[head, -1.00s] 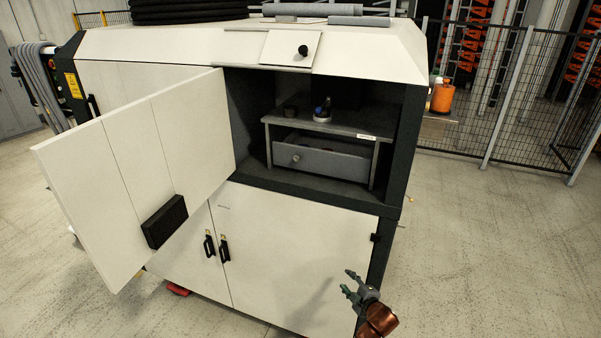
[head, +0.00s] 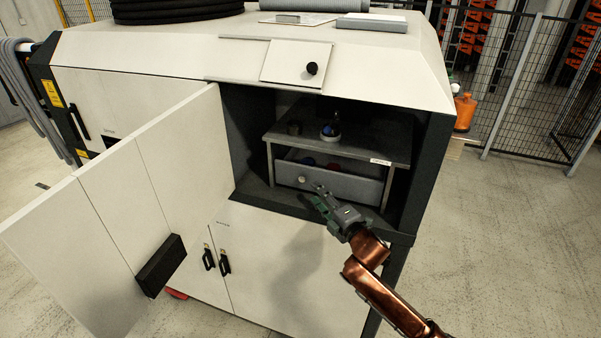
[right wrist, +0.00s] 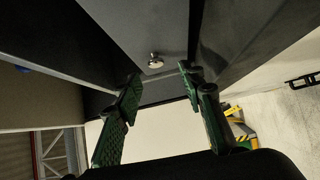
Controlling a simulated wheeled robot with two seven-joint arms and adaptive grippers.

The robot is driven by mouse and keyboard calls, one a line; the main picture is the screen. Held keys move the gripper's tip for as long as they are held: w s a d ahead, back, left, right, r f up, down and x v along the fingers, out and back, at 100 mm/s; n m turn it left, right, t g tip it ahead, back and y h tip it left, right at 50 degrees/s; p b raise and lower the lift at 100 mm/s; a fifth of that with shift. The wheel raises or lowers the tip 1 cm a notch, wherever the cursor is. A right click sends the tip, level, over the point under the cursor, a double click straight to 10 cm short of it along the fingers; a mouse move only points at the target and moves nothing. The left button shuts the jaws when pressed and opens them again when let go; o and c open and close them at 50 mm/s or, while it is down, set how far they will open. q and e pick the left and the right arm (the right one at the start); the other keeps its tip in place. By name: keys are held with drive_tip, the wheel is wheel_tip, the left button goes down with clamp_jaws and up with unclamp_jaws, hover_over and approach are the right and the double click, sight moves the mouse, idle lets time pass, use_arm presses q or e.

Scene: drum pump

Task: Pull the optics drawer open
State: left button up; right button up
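The optics drawer (head: 345,185) is a grey drawer under a small metal shelf, inside the open upper bay of the white cabinet. Its round metal knob (head: 301,179) is on the left part of its front. In the right wrist view the drawer front (right wrist: 135,25) fills the top, and the knob (right wrist: 155,62) shows just beyond and between the fingertips. My right gripper (head: 318,194) is at the bay's opening, in front of the drawer and right of the knob. It is open and empty, its green fingers (right wrist: 162,80) apart and not around the knob. My left gripper is out of view.
The shelf (head: 345,145) above the drawer carries small optics parts (head: 330,131). The open white door (head: 120,205) stands left of the bay. The bay's dark right side wall (head: 428,170) is close to my right arm. Closed lower doors (head: 270,265) are below.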

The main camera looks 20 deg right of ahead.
sight(303, 181)
drive_tip(key=shift+w+a+r, duration=0.15)
drive_tip(key=shift+w, duration=0.3)
drive_tip(key=shift+w+a+r+p, duration=0.15)
drive_tip(key=shift+w+a+p, duration=0.05)
drive_tip(key=shift+w+p, duration=0.1)
drive_tip(key=shift+w+a+r+p, duration=0.35)
drive_tip(key=shift+w+r+p, duration=0.05)
drive_tip(key=shift+w+r, duration=0.1)
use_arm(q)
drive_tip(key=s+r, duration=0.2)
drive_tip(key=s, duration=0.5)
use_arm(e)
drive_tip(key=x, duration=0.3)
drive_tip(key=shift+d+f, duration=0.1)
drive_tip(key=shift+f, duration=0.2)
drive_tip(key=shift+w+f+p, duration=0.25)
drive_tip(key=shift+w+p, duration=0.05)
drive_tip(key=shift+w, duration=0.35)
drive_tip(key=shift+s+r, duration=0.2)
drive_tip(key=shift+w+f, duration=0.1)
drive_tip(key=shift+w, duration=0.1)
drive_tip(key=shift+c, duration=0.6)
drive_tip(key=c, duration=0.3)
drive_tip(key=shift+s, duration=0.1)
drive_tip(key=c, duration=0.3)
clamp_jaws()
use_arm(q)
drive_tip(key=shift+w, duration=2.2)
